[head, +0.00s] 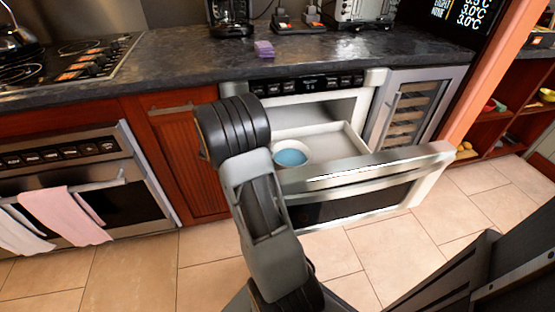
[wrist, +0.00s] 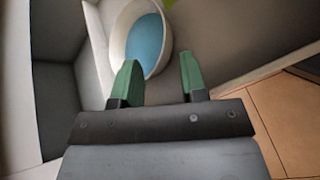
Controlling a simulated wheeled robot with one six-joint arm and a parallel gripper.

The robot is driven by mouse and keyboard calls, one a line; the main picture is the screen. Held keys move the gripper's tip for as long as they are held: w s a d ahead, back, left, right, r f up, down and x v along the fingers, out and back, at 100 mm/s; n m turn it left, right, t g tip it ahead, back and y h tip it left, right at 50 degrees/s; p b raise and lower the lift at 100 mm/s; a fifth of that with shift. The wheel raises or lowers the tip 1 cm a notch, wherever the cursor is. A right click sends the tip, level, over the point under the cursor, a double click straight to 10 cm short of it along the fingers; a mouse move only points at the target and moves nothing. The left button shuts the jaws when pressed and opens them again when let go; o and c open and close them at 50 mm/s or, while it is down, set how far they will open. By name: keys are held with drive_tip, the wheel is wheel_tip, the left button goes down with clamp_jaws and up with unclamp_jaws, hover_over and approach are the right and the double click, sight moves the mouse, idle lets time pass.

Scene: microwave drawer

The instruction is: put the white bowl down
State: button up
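The white bowl (head: 276,146), blue inside, is in the pulled-out microwave drawer (head: 345,137) in the head view. My arm hides part of its left side. In the wrist view the bowl (wrist: 117,38) is at the top centre, appearing upright. My gripper (wrist: 160,72) has two green-tipped fingers standing well apart. The left finger overlaps the bowl's near rim, and the right finger is off to the right of the bowl. Whether the left finger touches the bowl cannot be told. My gripper is hidden behind my arm in the head view.
The drawer front (head: 370,172) sticks out over the tiled floor (head: 125,265). The dark counter (head: 190,62) above holds a small purple stack (head: 264,48) and appliances. An oven (head: 75,175) with towels is at left; a glass-fronted cabinet (head: 418,108) is right of the microwave.

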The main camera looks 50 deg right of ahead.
drive_tip(key=shift+v, duration=1)
drive_tip(key=s+a+r+m+t+y+p, duration=0.1)
drive_tip(key=s+a+r+t+y+p, duration=0.1)
drive_tip(key=a+r+p, duration=0.7)
drive_tip(key=s+a+r+m+t+y+p, duration=0.1)
drive_tip(key=a+r+t+y+p, duration=0.3)
drive_tip(key=a+r+p, duration=0.4)
drive_tip(key=s+a+r+m+t+y+p, duration=0.1)
drive_tip(key=s+a+r+t+y+p, duration=0.3)
drive_tip(key=a+r+p, duration=0.5)
wheel_tip(320, 180, up, 8)
drive_tip(key=shift+a+m+t+p, duration=0.3)
drive_tip(key=shift+a+m+p, duration=0.1)
drive_tip(key=shift+a, duration=0.25)
drive_tip(key=shift+s+d, duration=0.1)
drive_tip(key=shift+s, duration=0.05)
